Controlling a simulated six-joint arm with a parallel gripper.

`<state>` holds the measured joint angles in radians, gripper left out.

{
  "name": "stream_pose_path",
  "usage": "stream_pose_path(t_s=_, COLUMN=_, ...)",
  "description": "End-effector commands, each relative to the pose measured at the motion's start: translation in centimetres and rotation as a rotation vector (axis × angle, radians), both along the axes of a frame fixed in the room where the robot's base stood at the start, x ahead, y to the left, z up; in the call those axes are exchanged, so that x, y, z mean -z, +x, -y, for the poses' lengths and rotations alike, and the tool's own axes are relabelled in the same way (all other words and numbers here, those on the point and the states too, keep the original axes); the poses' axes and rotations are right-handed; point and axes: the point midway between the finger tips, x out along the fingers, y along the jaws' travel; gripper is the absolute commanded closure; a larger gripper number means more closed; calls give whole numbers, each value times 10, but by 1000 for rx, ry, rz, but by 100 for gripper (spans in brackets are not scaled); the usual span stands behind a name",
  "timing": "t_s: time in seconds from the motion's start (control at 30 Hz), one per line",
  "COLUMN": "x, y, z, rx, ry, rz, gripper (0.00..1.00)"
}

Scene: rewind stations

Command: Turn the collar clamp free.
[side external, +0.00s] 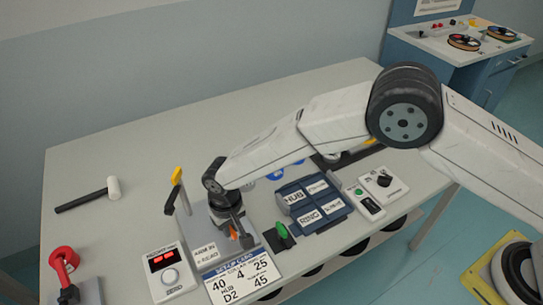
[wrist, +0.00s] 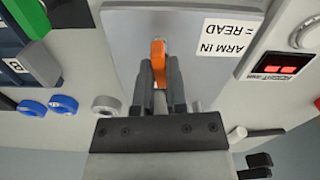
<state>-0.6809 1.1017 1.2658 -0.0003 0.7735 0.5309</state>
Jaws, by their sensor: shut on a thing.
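An orange piece (wrist: 158,55), which I take to be the collar clamp's lever, stands upright between my fingers in the wrist view. My gripper (wrist: 158,72) is shut on it. In the side view my gripper (side external: 238,236) points down over a grey plate (side external: 216,268), and only a sliver of the orange piece (side external: 233,234) shows beside the fingers. The rest of the clamp is hidden by my gripper, and I cannot tell how far it is turned.
A yellow-topped post (side external: 177,176) stands just left of my gripper. A height display (side external: 167,276) and a set-up card (side external: 243,280) are in front. Blue HUB and RING bins (side external: 311,203) and a green-knobbed part (side external: 282,232) lie right. A mallet (side external: 88,194) lies far left, with clear table around it.

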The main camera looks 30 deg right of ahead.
Motion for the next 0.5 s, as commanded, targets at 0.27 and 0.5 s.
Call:
stream_pose_path(t_s=0.27, x=0, y=0, z=0, rx=-225, ry=0, rz=-1, gripper=100)
stream_pose_path(t_s=0.5, x=0, y=0, z=0, rx=-452, ry=0, rz=-1, gripper=100)
